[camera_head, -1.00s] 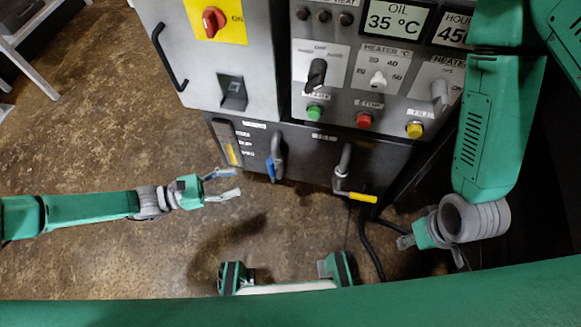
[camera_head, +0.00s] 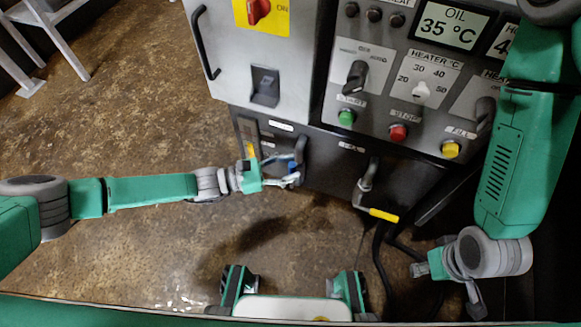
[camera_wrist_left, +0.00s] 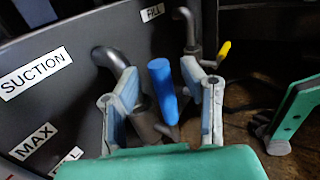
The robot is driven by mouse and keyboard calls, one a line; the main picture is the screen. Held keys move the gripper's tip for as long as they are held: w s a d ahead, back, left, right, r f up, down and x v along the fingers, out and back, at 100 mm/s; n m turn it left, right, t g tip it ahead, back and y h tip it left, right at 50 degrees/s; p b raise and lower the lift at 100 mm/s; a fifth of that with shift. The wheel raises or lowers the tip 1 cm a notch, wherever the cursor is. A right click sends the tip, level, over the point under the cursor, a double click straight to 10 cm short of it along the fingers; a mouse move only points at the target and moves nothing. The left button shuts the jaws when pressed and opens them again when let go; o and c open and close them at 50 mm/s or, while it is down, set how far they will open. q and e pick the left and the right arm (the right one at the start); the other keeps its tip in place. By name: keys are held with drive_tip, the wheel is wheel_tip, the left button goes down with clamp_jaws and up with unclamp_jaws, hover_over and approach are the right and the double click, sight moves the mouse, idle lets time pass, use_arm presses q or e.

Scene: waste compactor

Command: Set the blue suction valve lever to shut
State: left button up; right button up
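The blue suction valve lever (camera_head: 292,166) is on a grey pipe at the low front panel of the machine, partly hidden by my left gripper (camera_head: 296,176) in the head view. In the left wrist view the blue lever (camera_wrist_left: 162,88) stands between the two fingers of my left gripper (camera_wrist_left: 160,80), with gaps on both sides. Those fingers are open and do not visibly grip it. The SUCTION label (camera_wrist_left: 36,73) is left of the pipe. My right gripper (camera_head: 447,288) is open and empty, low at the right.
A second pipe with a yellow lever (camera_head: 384,215) is right of the blue one; it also shows in the wrist view (camera_wrist_left: 224,50). Dark cables (camera_head: 380,250) hang below it. The control panel (camera_head: 400,90) is above.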

use_arm(q)
drive_tip(key=shift+d, duration=0.4)
clamp_jaws()
drive_tip(key=shift+a, duration=0.1)
use_arm(e)
drive_tip(key=shift+d+f, duration=0.15)
drive_tip(key=shift+d, duration=0.1)
